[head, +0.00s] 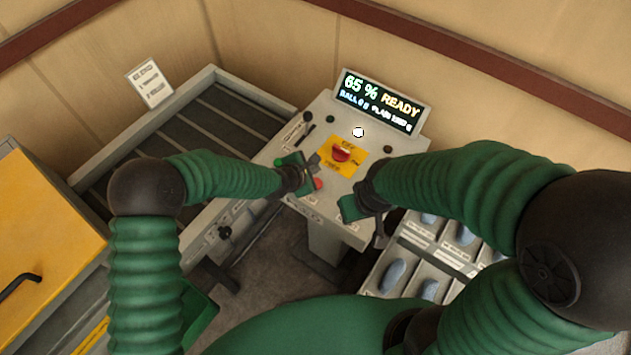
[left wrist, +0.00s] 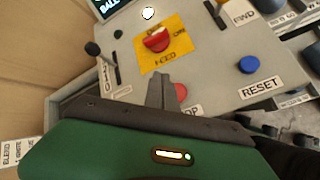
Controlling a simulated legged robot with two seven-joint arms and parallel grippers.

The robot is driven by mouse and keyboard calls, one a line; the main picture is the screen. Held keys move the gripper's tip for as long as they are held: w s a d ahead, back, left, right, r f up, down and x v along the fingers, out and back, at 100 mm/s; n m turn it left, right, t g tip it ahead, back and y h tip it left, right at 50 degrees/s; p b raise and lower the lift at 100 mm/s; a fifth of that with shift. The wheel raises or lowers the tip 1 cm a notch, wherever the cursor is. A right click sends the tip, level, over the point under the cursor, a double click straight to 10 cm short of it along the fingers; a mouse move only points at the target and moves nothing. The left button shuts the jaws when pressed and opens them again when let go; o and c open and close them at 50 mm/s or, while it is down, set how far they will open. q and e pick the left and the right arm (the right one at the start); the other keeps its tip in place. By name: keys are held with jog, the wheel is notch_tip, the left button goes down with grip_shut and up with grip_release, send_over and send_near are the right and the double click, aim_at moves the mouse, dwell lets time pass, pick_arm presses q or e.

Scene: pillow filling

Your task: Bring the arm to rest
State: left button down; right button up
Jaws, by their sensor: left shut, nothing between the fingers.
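My left gripper (head: 311,162) is over the left part of a grey control panel (head: 325,120), beside a red button (head: 319,184). In the left wrist view its fingers (left wrist: 160,88) are together and empty, partly covering the red button (left wrist: 180,92). Whether they touch the panel I cannot tell. My right arm reaches to the panel's right front edge, and its gripper (head: 362,207) points away, so its fingers do not show clearly.
A red knob (head: 342,153) sits on a yellow plate. The display (head: 382,101) reads "65 % READY". Trays with blue items (head: 392,274) stand at the lower right. A blue button (left wrist: 248,64) is labelled RESET.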

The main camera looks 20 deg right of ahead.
pick_arm(q)
jog(key=shift+a, duration=0.1)
jog(key=s+a+f+m+g+y+b, duration=0.1)
jog(key=s+a+f+m+y+b, duration=0.15)
jog(key=a+m+b, duration=0.45)
jog(key=s+a+f+m+y+b, duration=0.1)
jog(key=s+a+m+b, duration=0.2)
jog(key=a, duration=0.9)
jog(key=s+a+f+m+g+y+b, duration=0.2)
jog(key=s+a+m+b, duration=0.5)
jog(key=s+a, duration=0.9)
jog(key=shift+s+a+f+m+g+y+b, duration=0.15)
jog(key=shift+f+m+g+y+b, duration=0.25)
jog(key=shift+f+y, duration=0.2)
